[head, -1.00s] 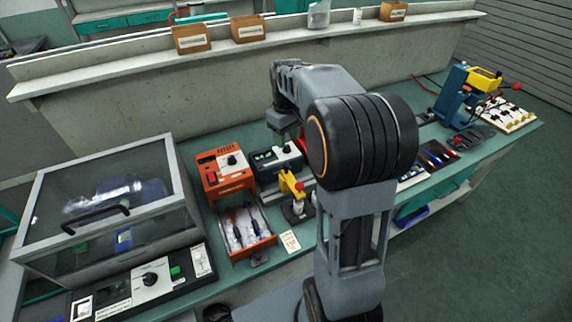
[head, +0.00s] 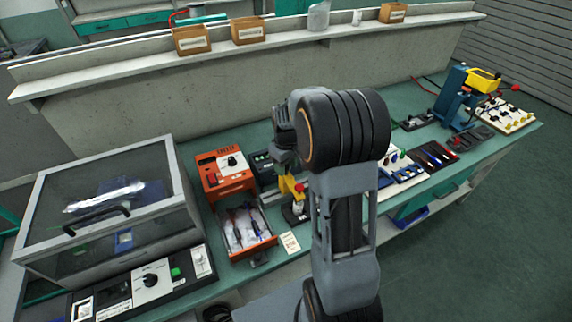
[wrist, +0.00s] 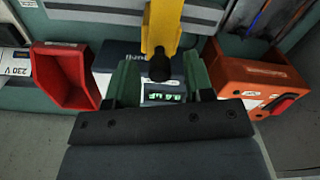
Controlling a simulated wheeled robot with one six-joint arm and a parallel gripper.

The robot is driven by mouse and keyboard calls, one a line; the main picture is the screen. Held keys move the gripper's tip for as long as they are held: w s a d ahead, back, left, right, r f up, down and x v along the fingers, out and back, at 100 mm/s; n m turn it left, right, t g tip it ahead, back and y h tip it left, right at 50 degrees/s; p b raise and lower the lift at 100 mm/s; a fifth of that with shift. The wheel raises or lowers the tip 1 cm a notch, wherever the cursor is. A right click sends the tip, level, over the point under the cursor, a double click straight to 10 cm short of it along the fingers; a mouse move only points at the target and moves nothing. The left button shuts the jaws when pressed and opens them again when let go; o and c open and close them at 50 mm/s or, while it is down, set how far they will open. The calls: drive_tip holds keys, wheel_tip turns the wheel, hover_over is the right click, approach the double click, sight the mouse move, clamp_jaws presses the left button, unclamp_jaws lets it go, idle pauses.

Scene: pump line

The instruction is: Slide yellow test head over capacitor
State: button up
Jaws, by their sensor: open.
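The yellow test head (head: 289,186), with a red knob beside it, stands on a small dark stand (head: 295,213) right of an open orange drawer in the head view. In the wrist view the yellow test head (wrist: 162,25) comes in from the top, its black end (wrist: 160,67) between or just above the fingers; contact cannot be told. My gripper (wrist: 163,82) has its two green fingers apart, one on each side. Beyond them a meter display (wrist: 163,97) is lit. I cannot make out the capacitor.
An orange box (head: 224,172) stands behind the open drawer (head: 250,236); the box also shows in the wrist view (wrist: 245,75). A red bin (wrist: 66,75) is at left in the wrist view. A clear-lidded enclosure (head: 105,215) fills the bench's left end.

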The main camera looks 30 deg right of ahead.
drive_tip(key=shift+c, duration=0.5)
clamp_jaws()
